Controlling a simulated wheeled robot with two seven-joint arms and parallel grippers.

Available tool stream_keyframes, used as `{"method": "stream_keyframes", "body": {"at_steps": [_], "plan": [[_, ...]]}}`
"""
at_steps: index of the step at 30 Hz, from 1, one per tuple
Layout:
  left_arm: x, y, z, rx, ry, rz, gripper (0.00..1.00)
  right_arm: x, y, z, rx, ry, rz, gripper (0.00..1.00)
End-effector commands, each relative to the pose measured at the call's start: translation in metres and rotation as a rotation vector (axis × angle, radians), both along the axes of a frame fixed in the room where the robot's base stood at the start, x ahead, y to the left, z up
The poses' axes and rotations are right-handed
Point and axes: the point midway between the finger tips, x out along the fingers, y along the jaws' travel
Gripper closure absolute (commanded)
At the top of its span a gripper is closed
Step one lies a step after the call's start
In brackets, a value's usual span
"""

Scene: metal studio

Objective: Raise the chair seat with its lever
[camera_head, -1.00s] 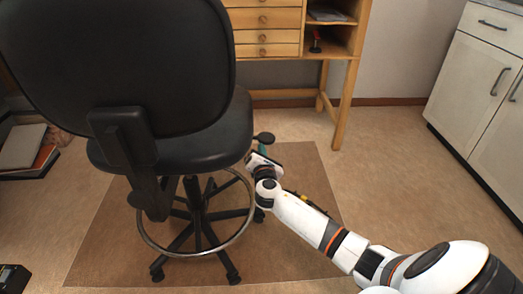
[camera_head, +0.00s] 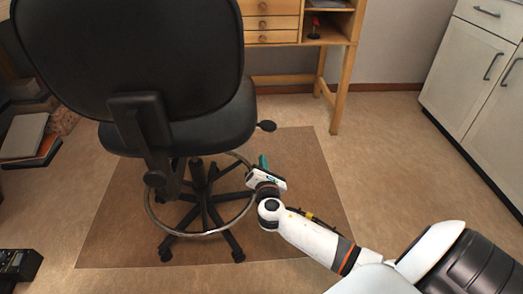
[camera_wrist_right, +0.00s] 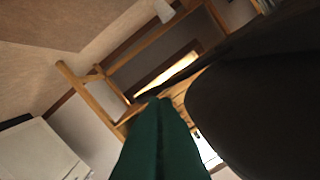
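The black office chair (camera_head: 185,129) stands with its back toward me. A dark paddle lever (camera_head: 266,126) sticks out from under the right side of its seat. My right gripper (camera_head: 264,161) is below the lever, with a visible gap between them, and its green fingers point up. In the right wrist view the green fingers (camera_wrist_right: 160,135) are together, with nothing seen between them. The dark chair seat (camera_wrist_right: 260,110) fills the right of that view. The lever cannot be told clearly there. My left gripper is not in view.
The chair's metal foot ring (camera_head: 200,234) and star base are left of my right gripper. A brown floor mat (camera_head: 310,185) lies underneath. A wooden desk (camera_head: 345,65) stands behind, with white cabinets (camera_head: 470,70) at right. Open floor lies between mat and cabinets.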

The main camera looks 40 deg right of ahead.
Motion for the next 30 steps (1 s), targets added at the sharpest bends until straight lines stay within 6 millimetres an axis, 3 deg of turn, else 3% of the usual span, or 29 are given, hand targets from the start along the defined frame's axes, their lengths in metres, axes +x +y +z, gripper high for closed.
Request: {"method": "stream_keyframes", "body": {"at_steps": [11, 14, 17, 20, 21, 24, 27, 30], "plan": [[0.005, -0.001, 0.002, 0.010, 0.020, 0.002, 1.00, -0.008, 0.011, -0.001, 0.025, -0.005, 0.020, 1.00], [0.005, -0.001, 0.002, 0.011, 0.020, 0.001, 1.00, -0.007, 0.041, -0.003, 0.156, -0.029, 0.116, 1.00], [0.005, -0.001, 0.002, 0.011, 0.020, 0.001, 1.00, -0.010, 0.098, 0.002, 0.415, -0.085, 0.297, 1.00], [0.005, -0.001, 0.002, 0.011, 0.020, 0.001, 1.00, -0.023, 0.167, 0.028, 0.755, -0.168, 0.521, 1.00], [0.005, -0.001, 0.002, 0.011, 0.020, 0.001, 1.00, -0.033, 0.192, 0.044, 0.893, -0.205, 0.610, 1.00], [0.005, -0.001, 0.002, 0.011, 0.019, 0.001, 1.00, -0.062, 0.242, 0.095, 1.229, -0.305, 0.829, 1.00], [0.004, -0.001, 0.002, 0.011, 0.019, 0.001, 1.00, -0.100, 0.271, 0.153, 1.542, -0.416, 1.045, 1.00], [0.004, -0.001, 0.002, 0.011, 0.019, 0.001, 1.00, -0.137, 0.278, 0.205, 1.788, -0.519, 1.236, 1.00]]}}
